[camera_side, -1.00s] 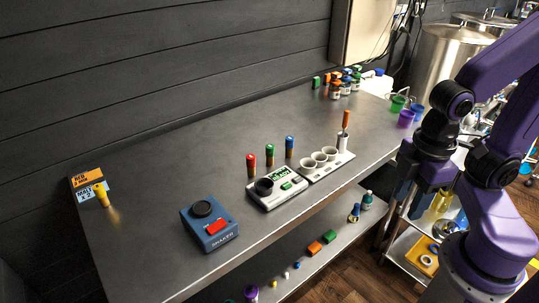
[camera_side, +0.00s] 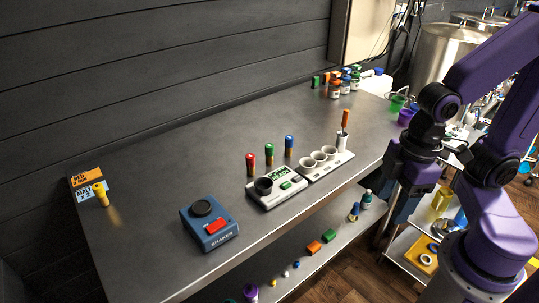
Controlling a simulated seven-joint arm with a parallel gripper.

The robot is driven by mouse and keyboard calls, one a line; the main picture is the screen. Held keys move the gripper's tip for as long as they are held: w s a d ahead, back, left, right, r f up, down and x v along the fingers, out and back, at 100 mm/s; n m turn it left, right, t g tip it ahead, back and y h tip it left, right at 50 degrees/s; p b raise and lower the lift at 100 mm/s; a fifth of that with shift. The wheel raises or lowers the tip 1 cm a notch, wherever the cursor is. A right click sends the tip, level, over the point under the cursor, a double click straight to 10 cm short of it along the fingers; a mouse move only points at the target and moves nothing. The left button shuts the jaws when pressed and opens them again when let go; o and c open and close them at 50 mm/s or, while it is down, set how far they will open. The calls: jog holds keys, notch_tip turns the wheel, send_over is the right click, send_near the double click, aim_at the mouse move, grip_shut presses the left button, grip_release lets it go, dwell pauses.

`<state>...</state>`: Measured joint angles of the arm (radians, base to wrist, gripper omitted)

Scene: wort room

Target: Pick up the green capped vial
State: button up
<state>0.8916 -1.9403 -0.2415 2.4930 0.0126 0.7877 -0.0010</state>
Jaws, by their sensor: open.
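The green capped vial (camera_side: 269,153) stands upright on the grey table, between a red capped vial (camera_side: 251,164) on its left and a blue capped vial (camera_side: 289,146) on its right. My gripper (camera_side: 398,208) hangs below my dark wrist at the table's right end, far to the right of the vials. It is open and touches none of them. Its fingertips are dark and hard to make out.
In front of the vials are a white device (camera_side: 277,188) and a holder with cups (camera_side: 325,163). A blue shaker (camera_side: 209,226) is front left; a yellow object (camera_side: 101,195) stands far left. Small bottles (camera_side: 335,88) crowd the back right. The table behind the vials is clear.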

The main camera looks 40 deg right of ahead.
jog(key=w+a+f+m+t+y, duration=0.2)
jog(key=w+a+f+m, duration=0.15)
jog(key=w, duration=0.55)
jog(key=m+t+y, duration=0.1)
jog(key=m+t, duration=0.3)
jog(key=t, duration=0.3)
send_near(271, 146)
jog(key=s+a, duration=0.2)
jog(key=s+a+f, duration=0.1)
jog(key=s+a, duration=0.1)
jog(key=a, duration=0.1)
jog(key=s+a+f, duration=0.1)
jog(key=s+a, duration=0.1)
jog(key=shift+a, duration=0.3)
jog(key=shift+w+d+f+m+t+h, duration=0.25)
jog(key=shift+w+d+f+m+t, duration=0.35)
jog(key=shift+w, duration=1.45)
jog(key=shift+w+d+f+m+t+h, duration=0.25)
jog(key=shift+w+d+f, duration=0.6)
jog(key=shift+w, duration=1.2)
jog(key=shift+w+d+f+m+t+h, duration=0.3)
jog(key=shift+w+d+f+t, duration=0.45)
jog(key=shift+w, duration=1.35)
jog(key=shift+d+r, duration=0.2)
jog(key=shift+r, duration=0.1)
grip_shut()
